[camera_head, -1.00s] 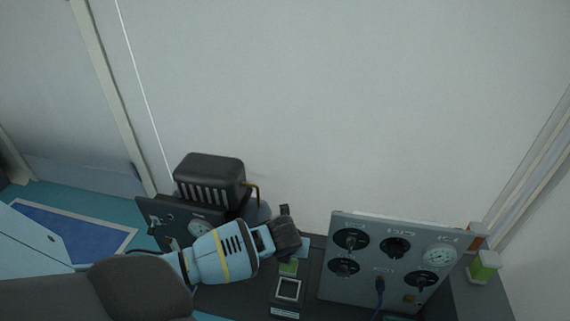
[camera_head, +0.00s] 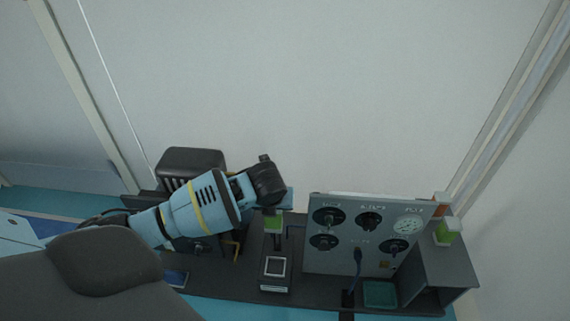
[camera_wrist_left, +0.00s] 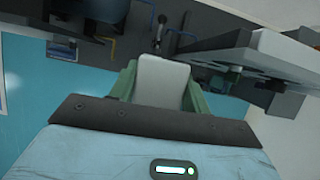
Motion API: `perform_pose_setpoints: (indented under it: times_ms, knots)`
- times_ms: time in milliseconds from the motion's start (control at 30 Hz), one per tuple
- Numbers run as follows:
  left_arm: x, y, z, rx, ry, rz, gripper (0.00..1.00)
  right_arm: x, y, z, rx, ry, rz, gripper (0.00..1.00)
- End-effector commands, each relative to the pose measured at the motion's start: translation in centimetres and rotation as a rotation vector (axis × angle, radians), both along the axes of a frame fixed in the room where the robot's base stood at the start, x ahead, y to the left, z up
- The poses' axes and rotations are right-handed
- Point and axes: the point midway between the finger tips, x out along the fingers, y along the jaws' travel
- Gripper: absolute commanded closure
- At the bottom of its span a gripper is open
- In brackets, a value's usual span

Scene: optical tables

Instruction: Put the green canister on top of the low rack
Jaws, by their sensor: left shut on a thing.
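The green canister (camera_head: 272,223) hangs just below my left gripper (camera_head: 270,208) in the head view. The gripper is shut on it and holds it in front of the grey wall, above the dark bench. In the left wrist view a pale block with green on both sides (camera_wrist_left: 163,82) fills the space ahead of the wrist; I cannot tell canister from fingers there. A dark, low, box-like rack (camera_head: 447,272) with an open front stands at the right. Another green and white block (camera_head: 447,231) sits on top of it. My right gripper is out of view.
A grey panel with knobs and a gauge (camera_head: 362,240) stands upright between the canister and the rack. A small dark stand with a square frame (camera_head: 275,268) is below the canister. A black ribbed box (camera_head: 190,165) is behind my left arm. A teal tray (camera_head: 380,294) lies before the panel.

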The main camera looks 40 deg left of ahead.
Motion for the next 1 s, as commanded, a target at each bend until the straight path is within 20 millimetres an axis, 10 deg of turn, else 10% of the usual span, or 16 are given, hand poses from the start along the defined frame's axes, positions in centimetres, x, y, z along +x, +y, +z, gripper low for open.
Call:
perform_pose_setpoints:
  times_ms: [1000]
  knots:
    - [-2.6, -12.4, 11.1, 0.003, -0.007, 1.368, 0.81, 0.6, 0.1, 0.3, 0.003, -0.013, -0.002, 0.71]
